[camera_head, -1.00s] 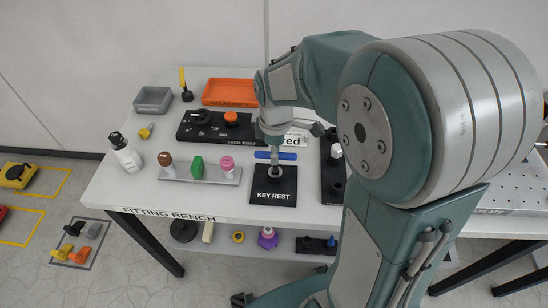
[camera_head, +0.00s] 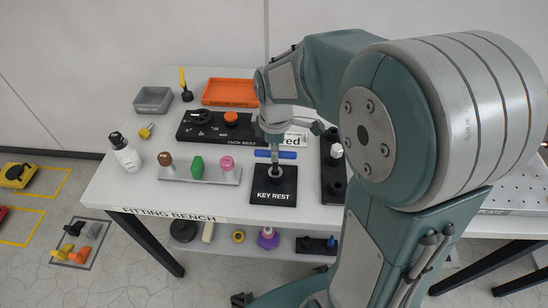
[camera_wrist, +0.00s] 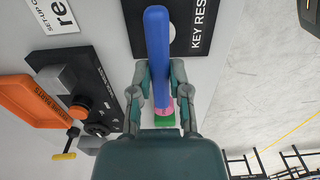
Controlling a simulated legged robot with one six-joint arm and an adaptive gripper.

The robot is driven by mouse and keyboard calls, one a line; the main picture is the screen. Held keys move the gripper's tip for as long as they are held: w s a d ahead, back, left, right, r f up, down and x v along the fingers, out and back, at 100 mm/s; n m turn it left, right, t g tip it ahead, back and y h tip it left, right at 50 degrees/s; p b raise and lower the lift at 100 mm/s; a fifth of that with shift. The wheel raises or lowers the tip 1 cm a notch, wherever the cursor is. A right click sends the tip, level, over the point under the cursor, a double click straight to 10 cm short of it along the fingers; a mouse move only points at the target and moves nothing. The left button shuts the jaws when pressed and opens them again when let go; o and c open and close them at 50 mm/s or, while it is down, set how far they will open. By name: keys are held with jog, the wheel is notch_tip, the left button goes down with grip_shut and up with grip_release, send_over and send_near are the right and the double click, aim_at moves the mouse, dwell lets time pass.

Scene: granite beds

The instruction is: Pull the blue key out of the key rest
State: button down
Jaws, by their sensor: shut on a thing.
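The blue key (camera_head: 288,155) has a straight blue bar handle above the black key rest (camera_head: 272,196), over a pale shaft and a round pale collar. My gripper (camera_head: 274,148) is above the bar, pointing down. In the wrist view my gripper (camera_wrist: 160,76) has its fingers on both sides of the blue key (camera_wrist: 157,40), shut on its bar. The key rest (camera_wrist: 198,22) shows at the top there. The fingers and bar partly hide the shaft, and I cannot tell how deep it sits.
A grey holder (camera_head: 198,178) with brown, green and pink pieces stands left of the key rest. The black jack rest (camera_head: 205,128) is behind, with an orange tray (camera_head: 230,93) farther back. A black block (camera_head: 333,182) stands close on the right. The bench front edge is near.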

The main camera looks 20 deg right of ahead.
jog(key=shift+r, duration=0.45)
jog(key=shift+r, duration=2.25)
jog(key=shift+s, duration=0.1)
